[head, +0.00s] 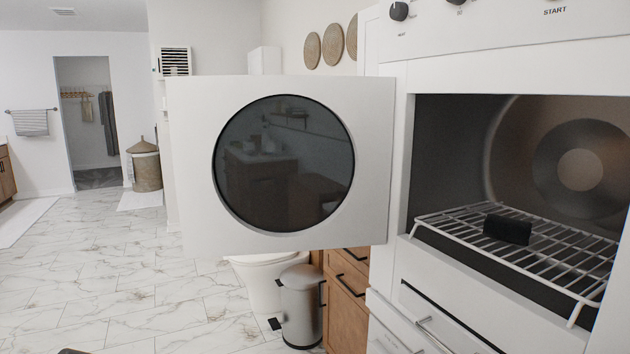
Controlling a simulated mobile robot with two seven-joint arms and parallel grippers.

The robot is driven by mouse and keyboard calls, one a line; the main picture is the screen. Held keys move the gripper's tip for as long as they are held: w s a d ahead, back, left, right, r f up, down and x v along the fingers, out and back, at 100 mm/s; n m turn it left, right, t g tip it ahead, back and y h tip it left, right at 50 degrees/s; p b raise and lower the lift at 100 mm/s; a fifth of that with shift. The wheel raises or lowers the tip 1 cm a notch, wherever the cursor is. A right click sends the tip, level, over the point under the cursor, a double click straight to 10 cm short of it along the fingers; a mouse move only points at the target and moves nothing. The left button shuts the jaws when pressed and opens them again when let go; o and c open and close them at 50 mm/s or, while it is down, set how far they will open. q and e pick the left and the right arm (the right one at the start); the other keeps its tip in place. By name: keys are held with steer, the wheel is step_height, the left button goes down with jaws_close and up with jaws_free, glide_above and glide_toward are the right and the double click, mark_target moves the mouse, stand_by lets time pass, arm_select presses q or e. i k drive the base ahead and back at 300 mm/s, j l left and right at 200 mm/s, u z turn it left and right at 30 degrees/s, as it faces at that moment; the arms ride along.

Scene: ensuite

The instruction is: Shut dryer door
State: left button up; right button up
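The dryer (393,240) stands at the right of the head view, with its dark drum cavity in plain sight. Its white dryer door (185,170), with a round dark glass window (284,163), is swung wide open to the left and hinged at the left side of the opening. A white wire rack (560,258) sits inside the opening, with a small black block (507,229) on it.
A grey trash can (301,308), a toilet (262,285) and a wooden cabinet (345,310) stand below and behind the door. A drawer with a handle (434,335) is under the dryer opening. The marble floor (120,270) at left is clear.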

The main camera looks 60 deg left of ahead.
mark_target(262, 164)
steer(key=k+z, duration=0.1)
steer(key=k, duration=0.5)
steer(key=z, duration=1)
steer(key=k+j, duration=0.2)
steer(key=j, duration=0.35)
steer(key=k+j, duration=0.2)
steer(key=j, duration=0.35)
steer(key=k+j, duration=0.2)
steer(key=j, duration=0.35)
steer(key=k+j, duration=0.2)
steer(key=j, duration=0.35)
steer(key=k+j, duration=0.2)
steer(key=j, duration=0.35)
steer(key=k+j, duration=0.2)
steer(key=j, duration=0.35)
steer(key=k+j, duration=0.2)
steer(key=j, duration=0.35)
steer(key=k+j, duration=0.2)
steer(key=j, duration=0.35)
